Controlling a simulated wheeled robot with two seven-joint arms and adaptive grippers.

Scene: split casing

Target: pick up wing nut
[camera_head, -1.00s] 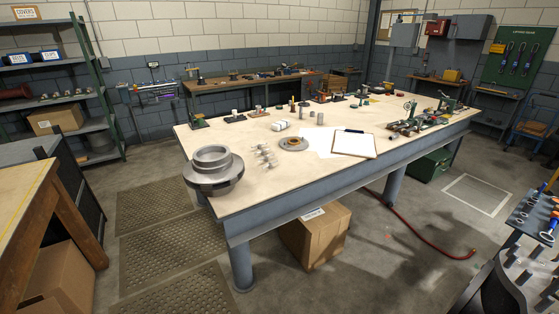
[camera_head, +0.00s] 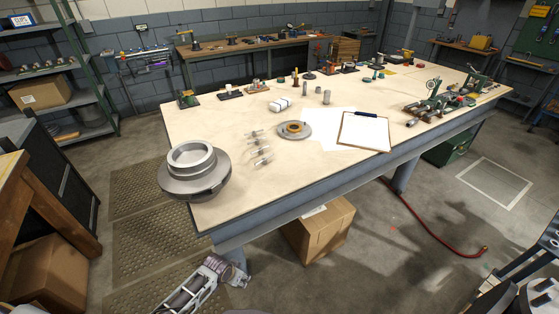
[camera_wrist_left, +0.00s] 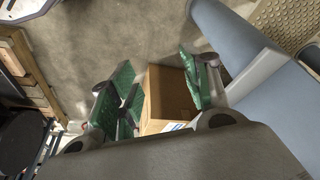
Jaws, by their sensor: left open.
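Several small silvery parts (camera_head: 259,148) lie in a short row on the light worktable (camera_head: 215,130), between the flanged grey casing and a round disc. They could be wing nuts, but they are too small to tell apart. My left gripper (camera_wrist_left: 158,88) is open and empty in the left wrist view, with green finger pads apart. In the head view, my left arm shows low at the bottom, in front of the table's near leg and below the tabletop, well away from the small parts. My right gripper is out of view.
The flanged grey casing (camera_head: 192,172) sits at the table's near left corner. A disc with a brass-coloured ring (camera_head: 294,130) and a clipboard (camera_head: 363,132) lie to the right. A cardboard box (camera_head: 318,229) stands under the table; it also shows between my fingers (camera_wrist_left: 168,95).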

